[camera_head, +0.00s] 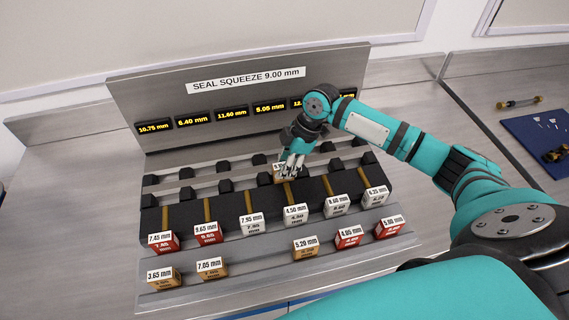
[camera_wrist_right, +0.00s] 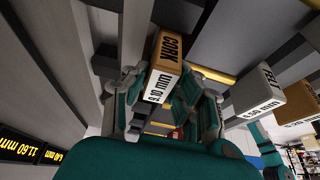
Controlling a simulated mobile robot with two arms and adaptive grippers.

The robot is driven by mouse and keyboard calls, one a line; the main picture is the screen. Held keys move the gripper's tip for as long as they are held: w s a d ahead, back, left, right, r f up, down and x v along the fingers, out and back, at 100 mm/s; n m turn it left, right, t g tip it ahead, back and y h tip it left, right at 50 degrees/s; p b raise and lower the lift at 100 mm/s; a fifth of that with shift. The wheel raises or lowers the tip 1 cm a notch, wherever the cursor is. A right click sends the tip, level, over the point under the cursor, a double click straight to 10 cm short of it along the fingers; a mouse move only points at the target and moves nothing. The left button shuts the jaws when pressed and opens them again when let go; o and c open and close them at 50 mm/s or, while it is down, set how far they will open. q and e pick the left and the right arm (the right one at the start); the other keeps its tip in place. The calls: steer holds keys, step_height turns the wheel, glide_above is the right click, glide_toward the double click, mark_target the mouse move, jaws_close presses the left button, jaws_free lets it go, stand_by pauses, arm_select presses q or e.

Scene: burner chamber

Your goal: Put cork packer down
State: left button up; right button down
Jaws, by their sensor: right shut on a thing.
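My right gripper (camera_head: 290,168) is over the middle of the rack and shut on the cork packer (camera_head: 278,173). The packer is a tan block with a white label on top, partly hidden by the fingers. In the right wrist view the packer (camera_wrist_right: 170,48) sits between the fingers (camera_wrist_right: 160,95), with "CORK" on its side; its number is hard to read. I cannot tell whether its underside touches the rack. The grey stepped rack (camera_head: 330,262) has dark slots with brass strips between them. My left gripper is not in view.
The front row has a gap before the 5.20 mm block (camera_head: 305,249). A display panel (camera_head: 240,88) rises behind.

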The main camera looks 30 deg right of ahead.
steer(key=shift+f, duration=0.2)
steer(key=shift+f, duration=0.1)
steer(key=c, duration=1.1)
jaws_free()
steer(key=shift+b+v, duration=1.3)
steer(key=shift+v, duration=4.85)
